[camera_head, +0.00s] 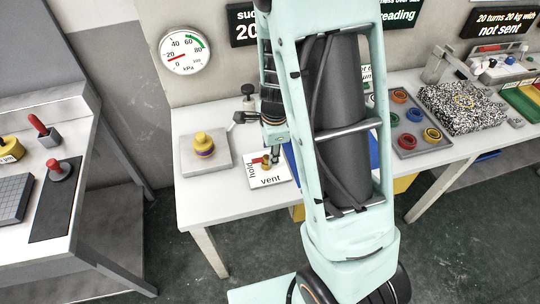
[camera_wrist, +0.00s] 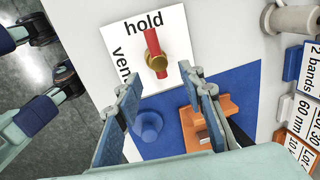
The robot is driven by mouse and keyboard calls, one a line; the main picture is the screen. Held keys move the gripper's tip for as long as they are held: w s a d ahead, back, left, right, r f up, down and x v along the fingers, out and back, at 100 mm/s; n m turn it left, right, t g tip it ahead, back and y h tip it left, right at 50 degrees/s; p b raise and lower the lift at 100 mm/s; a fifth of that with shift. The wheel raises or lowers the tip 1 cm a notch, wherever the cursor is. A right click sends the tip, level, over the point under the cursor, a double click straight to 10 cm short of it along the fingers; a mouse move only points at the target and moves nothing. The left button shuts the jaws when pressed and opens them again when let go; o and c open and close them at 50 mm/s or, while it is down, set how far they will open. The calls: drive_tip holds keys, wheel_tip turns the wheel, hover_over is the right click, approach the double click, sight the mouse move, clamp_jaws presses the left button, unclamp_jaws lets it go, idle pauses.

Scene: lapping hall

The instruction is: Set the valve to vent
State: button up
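The valve (camera_wrist: 154,61) has a round brass hub and a red handle, on a white plate (camera_wrist: 178,22) lettered "hold" and "vent". In the wrist view the longer part of the red handle points towards "hold"; "vent" is on the left side. The valve also shows small in the head view (camera_head: 266,161), partly behind my gripper. My gripper (camera_wrist: 165,80) is open and empty, its two fingers apart above the near side of the plate. The fingertips appear clear of the handle; their height above it is hard to tell.
A wall gauge (camera_head: 186,50) in kPa has a red needle low on its scale. A yellow weight (camera_head: 204,142) stands on a grey plate left of the valve. A blue mat (camera_wrist: 232,88) with an orange block (camera_wrist: 212,122) and a blue knob (camera_wrist: 148,124) lies beside the valve plate.

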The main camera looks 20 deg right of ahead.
sight(263, 160)
drive_tip(key=shift+w+f, duration=0.15)
drive_tip(key=shift+f, duration=0.55)
drive_tip(key=shift+w+f, duration=0.15)
drive_tip(key=shift+f, duration=0.55)
drive_tip(key=shift+c, duration=0.3)
clamp_jaws()
